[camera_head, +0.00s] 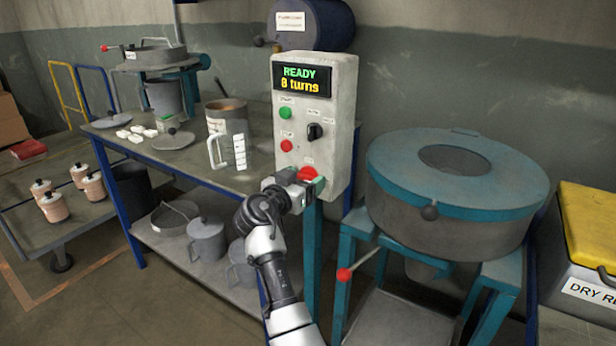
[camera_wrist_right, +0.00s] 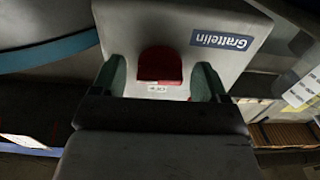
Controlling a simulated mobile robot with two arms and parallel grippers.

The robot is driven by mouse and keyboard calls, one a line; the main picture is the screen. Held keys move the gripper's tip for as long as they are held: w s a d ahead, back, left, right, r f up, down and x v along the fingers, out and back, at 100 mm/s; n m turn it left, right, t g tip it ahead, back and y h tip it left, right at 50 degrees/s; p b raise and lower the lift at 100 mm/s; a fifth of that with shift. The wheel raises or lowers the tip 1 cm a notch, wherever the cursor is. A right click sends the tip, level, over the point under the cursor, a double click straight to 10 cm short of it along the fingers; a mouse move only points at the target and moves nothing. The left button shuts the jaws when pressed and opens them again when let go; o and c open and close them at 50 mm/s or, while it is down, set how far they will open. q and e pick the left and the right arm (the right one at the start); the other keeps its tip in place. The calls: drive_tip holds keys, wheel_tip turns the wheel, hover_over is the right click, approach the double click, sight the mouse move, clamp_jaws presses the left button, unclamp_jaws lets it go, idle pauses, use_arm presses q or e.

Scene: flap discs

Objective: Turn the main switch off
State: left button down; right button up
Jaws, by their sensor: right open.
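A pale grey control box (camera_head: 341,120) stands on a post, its display reading "READY 8 turns". A red knob (camera_head: 308,172) sits low on the box; it appears to be the main switch, though its label is not readable. It also shows in the right wrist view (camera_wrist_right: 160,64), between green fingertips. My right gripper (camera_head: 300,180) is open, with a finger on each side of the red knob; whether they touch it I cannot tell. The gripper partly hides the knob in the head view. My left gripper is not in view.
Above the knob are a green button (camera_head: 285,113), a red button (camera_head: 287,145) and a black selector (camera_head: 314,131). A large round teal-topped machine (camera_head: 450,180) stands close on the right.

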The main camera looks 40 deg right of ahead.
drive_tip(key=c, duration=0.9)
drive_tip(key=shift+r+n, duration=0.1)
drive_tip(key=shift+n, duration=0.3)
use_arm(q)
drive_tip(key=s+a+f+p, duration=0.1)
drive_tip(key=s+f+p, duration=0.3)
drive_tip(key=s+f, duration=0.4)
use_arm(e)
drive_tip(key=n, duration=0.7)
drive_tip(key=shift+r, duration=0.15)
drive_tip(key=n+p, duration=0.3)
drive_tip(key=n, duration=0.2)
drive_tip(key=shift+n, duration=0.3)
drive_tip(key=shift+r+n+p, duration=0.1)
drive_tip(key=shift+n+p, duration=0.2)
drive_tip(key=shift+p, duration=0.2)
use_arm(q)
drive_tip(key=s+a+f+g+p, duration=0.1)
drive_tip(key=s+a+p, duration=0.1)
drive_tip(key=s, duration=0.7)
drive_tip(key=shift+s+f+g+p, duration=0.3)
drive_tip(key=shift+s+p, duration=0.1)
drive_tip(key=shift+p, duration=0.1)
use_arm(e)
drive_tip(key=shift+n, duration=2)
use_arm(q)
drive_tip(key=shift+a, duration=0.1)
use_arm(e)
drive_tip(key=shift+f, duration=0.2)
